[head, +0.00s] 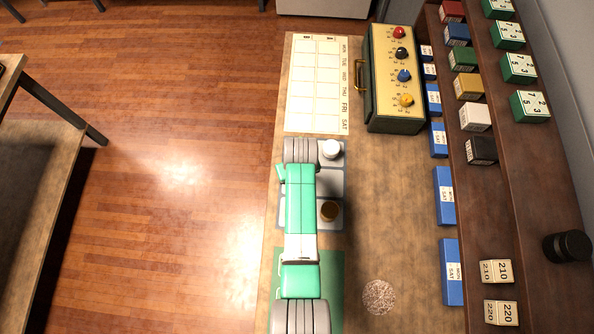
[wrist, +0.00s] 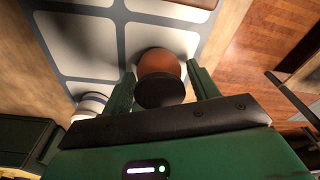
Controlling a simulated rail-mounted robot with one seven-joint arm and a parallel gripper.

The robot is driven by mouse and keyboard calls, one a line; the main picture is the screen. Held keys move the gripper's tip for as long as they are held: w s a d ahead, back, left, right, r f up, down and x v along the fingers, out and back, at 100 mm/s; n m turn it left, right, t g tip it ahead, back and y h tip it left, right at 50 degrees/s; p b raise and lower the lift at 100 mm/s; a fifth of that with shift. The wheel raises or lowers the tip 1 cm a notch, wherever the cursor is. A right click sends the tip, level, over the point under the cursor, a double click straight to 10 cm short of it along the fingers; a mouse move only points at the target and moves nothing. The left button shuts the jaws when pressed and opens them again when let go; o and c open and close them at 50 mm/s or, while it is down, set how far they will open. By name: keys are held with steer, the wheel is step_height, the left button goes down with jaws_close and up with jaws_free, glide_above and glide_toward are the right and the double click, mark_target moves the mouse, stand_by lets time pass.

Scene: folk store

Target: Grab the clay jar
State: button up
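The clay jar, a reddish-brown round body (wrist: 160,61) with a dark lid (wrist: 162,92), stands on a grey tray with pale squares (wrist: 93,42) in the wrist view. My gripper (wrist: 162,69) is open, with one green finger on each side of the jar. A small gap seems to show at each side; contact cannot be made out. In the head view my green and grey arm hides the jar and the fingers. The tray shows there beside the arm (head: 331,184).
A white-topped jar (head: 331,149) and a brown-topped jar (head: 329,210) stand on the tray right of my arm. A green box with colored knobs (head: 397,80) stands at the back. A shelf of boxes (head: 500,190) lines the right. The bench center is fairly clear.

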steer(key=c, duration=0.7)
steer(key=shift+r, duration=0.15)
steer(key=shift+c, duration=0.2)
